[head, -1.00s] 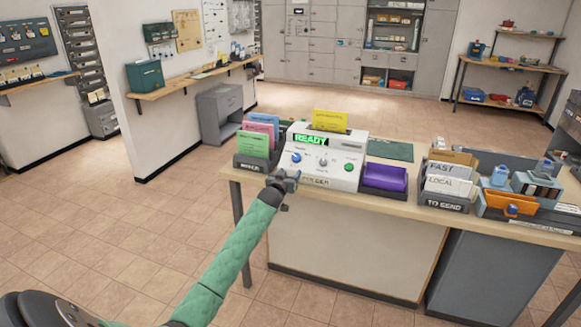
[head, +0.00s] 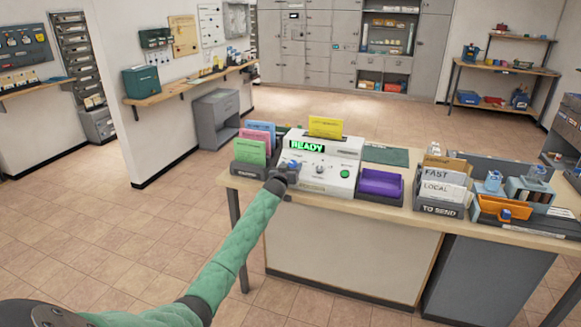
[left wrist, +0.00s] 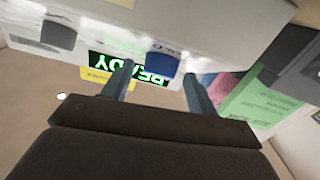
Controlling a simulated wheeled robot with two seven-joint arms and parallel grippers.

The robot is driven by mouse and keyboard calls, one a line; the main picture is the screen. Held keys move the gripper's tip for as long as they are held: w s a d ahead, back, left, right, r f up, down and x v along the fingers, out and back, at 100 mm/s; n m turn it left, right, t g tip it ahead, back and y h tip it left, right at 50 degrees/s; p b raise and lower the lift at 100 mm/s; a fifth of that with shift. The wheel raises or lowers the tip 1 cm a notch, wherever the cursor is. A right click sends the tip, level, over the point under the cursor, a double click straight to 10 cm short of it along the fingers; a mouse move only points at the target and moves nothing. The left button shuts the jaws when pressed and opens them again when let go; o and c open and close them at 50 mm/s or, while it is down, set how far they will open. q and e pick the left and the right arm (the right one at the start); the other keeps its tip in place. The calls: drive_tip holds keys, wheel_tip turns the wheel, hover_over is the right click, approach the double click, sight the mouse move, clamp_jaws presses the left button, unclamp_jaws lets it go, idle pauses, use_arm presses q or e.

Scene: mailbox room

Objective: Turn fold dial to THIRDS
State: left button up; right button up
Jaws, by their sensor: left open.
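The folding machine (head: 333,150) is white, stands on the counter and shows READY in green. Its front has a blue dial (head: 293,164) at the left, a pale dial (head: 319,170) in the middle and a green button (head: 345,173). The dial markings are too small to read. My left gripper (head: 287,170) is open at the blue dial. In the left wrist view, which looks upside down, the blue dial (left wrist: 163,62) lies ahead between the two fingers (left wrist: 157,77), with gaps at both sides. The pale dial (left wrist: 57,36) is outside the fingers.
A holder with green, pink and blue papers (head: 253,148) stands close left of the machine. A purple tray (head: 381,183) is at its right. A TO SEND rack (head: 440,208) stands farther right on the counter (head: 400,210). Open floor lies to the left.

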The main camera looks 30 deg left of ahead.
use_arm(q)
drive_tip(key=shift+c, duration=0.5)
drive_tip(key=c, duration=0.9)
